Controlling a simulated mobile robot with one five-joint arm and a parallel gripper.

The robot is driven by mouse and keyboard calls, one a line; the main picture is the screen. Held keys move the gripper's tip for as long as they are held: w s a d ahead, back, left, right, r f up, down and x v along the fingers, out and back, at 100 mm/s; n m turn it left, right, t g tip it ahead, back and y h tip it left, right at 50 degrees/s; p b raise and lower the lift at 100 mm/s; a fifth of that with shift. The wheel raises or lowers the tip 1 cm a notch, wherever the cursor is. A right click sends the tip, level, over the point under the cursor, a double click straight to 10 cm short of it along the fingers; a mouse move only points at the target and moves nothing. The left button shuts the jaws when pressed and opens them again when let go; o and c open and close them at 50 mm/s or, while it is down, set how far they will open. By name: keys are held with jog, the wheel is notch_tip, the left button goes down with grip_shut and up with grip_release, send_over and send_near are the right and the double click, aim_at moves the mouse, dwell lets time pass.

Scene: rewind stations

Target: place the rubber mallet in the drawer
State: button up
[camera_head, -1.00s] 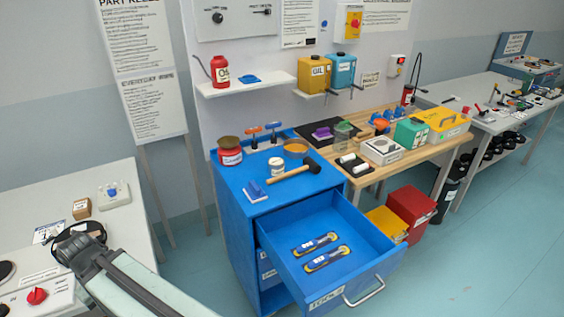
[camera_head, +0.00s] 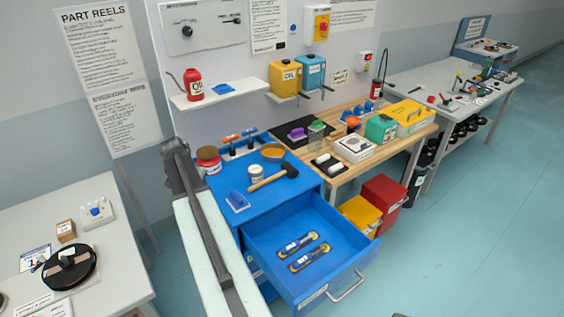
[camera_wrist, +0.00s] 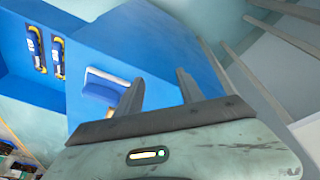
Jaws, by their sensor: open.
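The rubber mallet (camera_head: 273,177) lies on top of the blue cabinet (camera_head: 262,200), its black head to the right and its wooden handle to the left. The cabinet's drawer (camera_head: 347,262) is pulled open and holds two blue-and-yellow tools (camera_head: 304,251). My gripper is over the left side of the cabinet in the head view, its fingertips hard to make out there. In the wrist view my gripper (camera_wrist: 157,92) is open and empty, its two fingers apart. A bit of wooden handle shows by the left finger.
A wooden bench (camera_head: 375,145) adjoins on the right. The drawer's front part is bare.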

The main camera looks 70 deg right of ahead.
aim_at(281, 173)
jog(key=s+d+m, duration=0.1)
jog(key=s+d, duration=0.3)
jog(key=d, duration=0.1)
jog(key=s+d+r+m, duration=0.1)
jog(key=s+d+m, duration=0.1)
jog(key=d, duration=0.4)
jog(key=s+d+r+m+g, duration=0.1)
jog(key=s+d+m, duration=0.1)
jog(key=s+d, duration=0.3)
jog(key=shift+s+d+h, duration=0.25)
jog(key=shift+s+h, duration=0.05)
jog(key=s+d+m, duration=0.1)
jog(key=s+d, duration=0.1)
jog(key=s, duration=0.1)
jog(key=s+d+m, duration=0.1)
jog(key=s+d, duration=0.2)
jog(key=s+d+m+g, duration=0.1)
jog(key=s+d, duration=0.1)
jog(key=s, duration=0.1)
jog(key=shift+d+r+m, duration=0.15)
jog(key=shift+r+m, duration=0.15)
jog(key=shift+r, duration=0.1)
jog(key=b+x, duration=0.2)
jog(key=shift+w+f, duration=0.1)
jog(key=shift+f, duration=0.2)
jog(key=b+x, duration=0.5)
jog(key=shift+d+f, duration=0.2)
jog(key=shift+r, duration=0.2)
grip_shut()
